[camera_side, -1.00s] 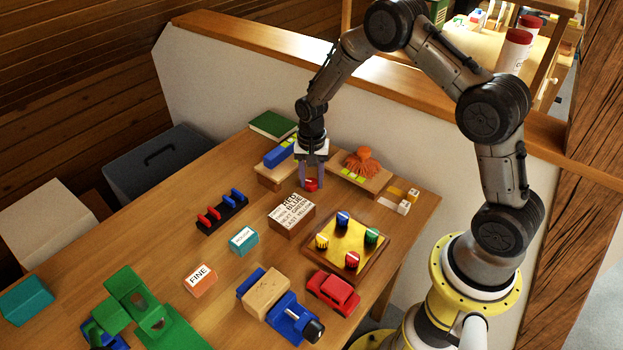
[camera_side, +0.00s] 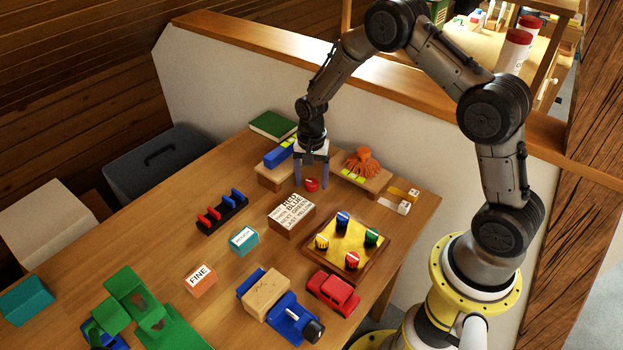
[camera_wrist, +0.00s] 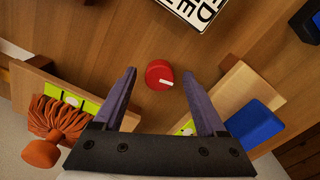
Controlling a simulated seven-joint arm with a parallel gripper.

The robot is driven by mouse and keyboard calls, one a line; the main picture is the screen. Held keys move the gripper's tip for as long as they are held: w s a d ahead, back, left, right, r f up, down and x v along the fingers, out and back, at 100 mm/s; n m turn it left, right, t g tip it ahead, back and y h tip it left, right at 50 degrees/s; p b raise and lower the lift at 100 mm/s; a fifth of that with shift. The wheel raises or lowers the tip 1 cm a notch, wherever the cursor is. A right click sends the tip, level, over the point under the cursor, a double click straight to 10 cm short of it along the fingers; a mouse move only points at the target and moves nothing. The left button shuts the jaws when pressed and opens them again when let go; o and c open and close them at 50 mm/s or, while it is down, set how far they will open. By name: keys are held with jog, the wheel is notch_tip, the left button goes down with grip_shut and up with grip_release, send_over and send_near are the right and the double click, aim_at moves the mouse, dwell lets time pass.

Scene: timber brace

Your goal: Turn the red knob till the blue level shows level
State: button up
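The red knob (camera_side: 311,184) stands on the table; in the wrist view it is a red disc (camera_wrist: 156,72) with a white mark pointing right. My gripper (camera_side: 311,182) is open, with one finger on each side of the knob and a visible gap to both in the wrist view (camera_wrist: 159,75). The blue level (camera_side: 277,157) lies on a wooden block left of my gripper. Its blue body shows at the lower right of the wrist view (camera_wrist: 252,125). Its yellow-green window is partly hidden by my finger there, so I cannot read the bubble.
An orange octopus (camera_side: 362,162) sits on a board (camera_side: 375,182) with yellow-green windows, right of my gripper. A lettered block (camera_side: 291,213) stands in front of the knob. A rack with red and blue pegs (camera_side: 222,213) is left; a yellow board with coloured knobs (camera_side: 346,252) is front right.

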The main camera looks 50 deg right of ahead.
notch_tip(320, 180, up, 14)
dwell(0.7)
jog(key=shift+f, duration=0.15)
notch_tip(320, 180, up, 10)
jog(key=t, duration=0.2)
send_over(311, 182)
jog(key=s+a, duration=0.1)
jog(key=a, duration=0.1)
jog(key=s+a+r+n+t, duration=0.2)
jog(key=s+r+n, duration=0.1)
jog(key=s+r, duration=0.55)
jog(key=s+a+f+n, duration=0.1)
jog(key=s+n, duration=0.3)
jog(key=s, duration=0.5)
jog(key=s+a+f+n+t, duration=0.1)
jog(key=s+f+n, duration=0.1)
jog(key=s+n, duration=0.3)
jog(key=s, duration=0.4)
jog(key=shift+f+n+t, duration=0.25)
jog(key=shift+n+t, duration=0.05)
